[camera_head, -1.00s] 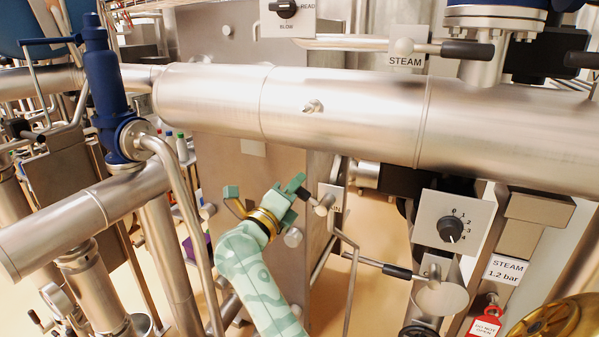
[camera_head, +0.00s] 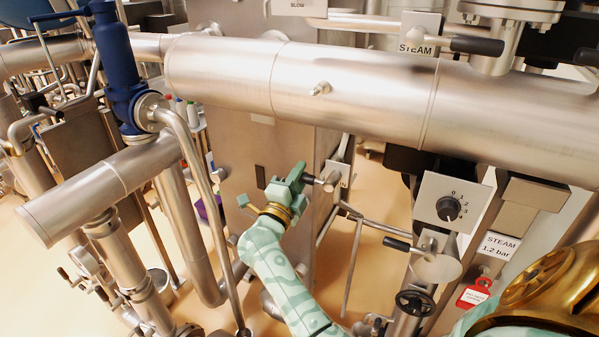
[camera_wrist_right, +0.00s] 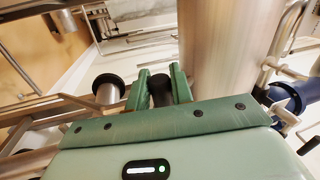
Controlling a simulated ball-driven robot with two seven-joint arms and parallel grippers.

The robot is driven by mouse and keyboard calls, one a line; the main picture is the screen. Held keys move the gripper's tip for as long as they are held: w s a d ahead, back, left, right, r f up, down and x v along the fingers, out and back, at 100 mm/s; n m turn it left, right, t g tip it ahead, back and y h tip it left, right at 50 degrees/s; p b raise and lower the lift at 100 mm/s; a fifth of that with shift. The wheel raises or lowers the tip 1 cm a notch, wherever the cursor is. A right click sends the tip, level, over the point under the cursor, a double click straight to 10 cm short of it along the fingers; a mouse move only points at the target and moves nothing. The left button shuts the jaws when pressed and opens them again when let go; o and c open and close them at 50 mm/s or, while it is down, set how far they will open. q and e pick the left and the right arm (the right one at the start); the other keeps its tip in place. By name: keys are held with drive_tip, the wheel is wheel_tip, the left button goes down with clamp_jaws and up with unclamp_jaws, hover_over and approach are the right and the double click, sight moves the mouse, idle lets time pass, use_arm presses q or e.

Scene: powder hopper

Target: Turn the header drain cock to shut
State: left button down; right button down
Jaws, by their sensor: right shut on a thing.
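The drain cock (camera_head: 333,177) sits on the pipework just below the big horizontal steel header (camera_head: 350,85), in the middle of the head view. Its short black lever (camera_head: 309,179) points left in the picture. My right gripper (camera_head: 298,181), pale green, comes up from below and is shut on the lever's end. In the right wrist view the two green fingers (camera_wrist_right: 161,90) stand on either side of the black lever grip (camera_wrist_right: 160,87). The cock's label plate (camera_head: 345,152) is mostly hidden and unreadable. My left gripper is not in view.
A rotary dial (camera_head: 450,208) and a second black lever (camera_head: 397,243) above a funnel (camera_head: 438,265) are to the right. A blue valve (camera_head: 122,80) and its bent pipe (camera_head: 195,170) stand left. A red tag (camera_head: 474,293) hangs at lower right. Open floor shows below.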

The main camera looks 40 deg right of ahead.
drive_tip(key=shift+s+f, duration=0.15)
drive_tip(key=shift+f, duration=0.55)
drive_tip(key=c, duration=1.3)
unclamp_jaws()
drive_tip(key=shift+r, duration=0.25)
drive_tip(key=shift+a, duration=0.1)
